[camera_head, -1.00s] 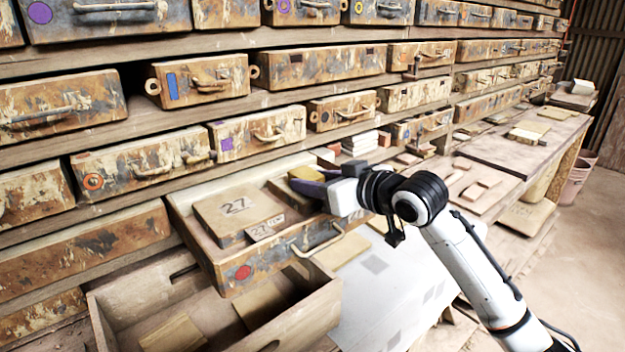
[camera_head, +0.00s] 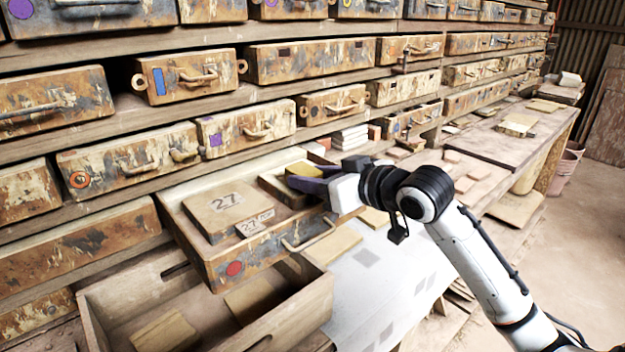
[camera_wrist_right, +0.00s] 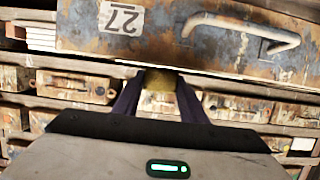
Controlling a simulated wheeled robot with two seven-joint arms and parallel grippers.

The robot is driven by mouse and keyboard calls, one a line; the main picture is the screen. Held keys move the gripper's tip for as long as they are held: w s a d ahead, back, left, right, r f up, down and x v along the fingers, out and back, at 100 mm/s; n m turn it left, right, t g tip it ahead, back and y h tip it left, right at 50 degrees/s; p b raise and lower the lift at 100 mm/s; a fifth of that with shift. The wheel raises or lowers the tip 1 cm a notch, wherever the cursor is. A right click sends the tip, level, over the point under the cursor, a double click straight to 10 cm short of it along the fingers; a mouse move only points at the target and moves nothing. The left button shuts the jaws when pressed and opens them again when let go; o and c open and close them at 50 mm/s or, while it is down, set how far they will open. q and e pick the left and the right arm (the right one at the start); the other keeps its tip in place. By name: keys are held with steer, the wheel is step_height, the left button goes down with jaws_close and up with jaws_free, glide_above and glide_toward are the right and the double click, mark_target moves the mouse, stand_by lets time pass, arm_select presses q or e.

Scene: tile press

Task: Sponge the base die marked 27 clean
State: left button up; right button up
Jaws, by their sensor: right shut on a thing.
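A flat tan die block marked 27 (camera_head: 212,212) lies in the left part of an open, rusty drawer (camera_head: 237,268). My right gripper (camera_head: 312,180) is shut on a yellow sponge (camera_head: 302,168) over the drawer's right part, right of the marked block. The sponge also shows between the dark fingers in the right wrist view (camera_wrist_right: 160,96). Whether it touches anything below is unclear. My left gripper is out of view.
A lower wooden bin (camera_head: 290,322) with tan blocks stands in front of the drawer. Rusty closed drawers fill the shelves behind. White stacked tiles (camera_head: 350,139) sit behind my gripper. A pale sheet (camera_head: 385,285) lies to the right, and a bench (camera_head: 505,150) runs farther back.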

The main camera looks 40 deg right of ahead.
steer(key=shift+r, duration=0.3)
steer(key=shift+w+d, duration=0.15)
steer(key=shift+d, duration=2.05)
steer(key=shift+f, duration=0.7)
steer(key=shift+w+a, duration=0.1)
steer(key=shift+w, duration=0.75)
steer(key=shift+w, duration=0.85)
